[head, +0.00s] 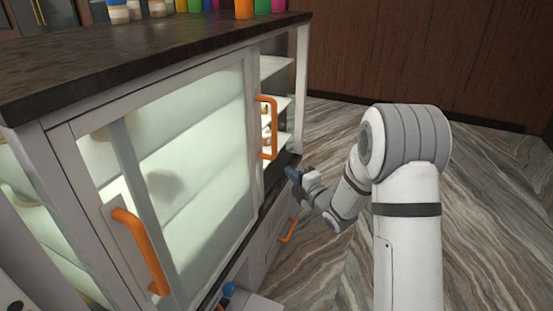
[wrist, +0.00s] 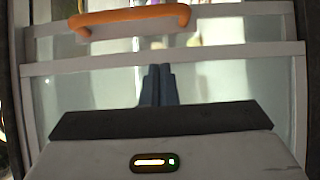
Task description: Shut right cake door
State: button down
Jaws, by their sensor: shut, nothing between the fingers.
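The cake cabinet has sliding glass doors in pale frames. The right cake door (head: 200,150) has an upright orange handle (head: 270,128) at its right edge. An open gap showing lit shelves (head: 277,68) lies between that edge and the cabinet's right corner post. My gripper (head: 290,173) is shut and empty, low in front of the cabinet, below and right of the handle and apart from it. In the wrist view the shut fingers (wrist: 158,85) point at the cabinet front, with an orange handle (wrist: 130,18) above them. Which handle this is, I cannot tell for sure.
A second orange handle (head: 145,250) is at the cabinet's left. A lower orange handle (head: 288,231) sits on the base front. Colored containers (head: 245,8) stand on the dark countertop (head: 130,52). The marble-patterned floor (head: 485,210) on the right is clear.

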jog(key=w+d+x, duration=0.1)
jog(key=d+x, duration=0.1)
jog(key=x, duration=1)
jog(key=shift+w, duration=0.5)
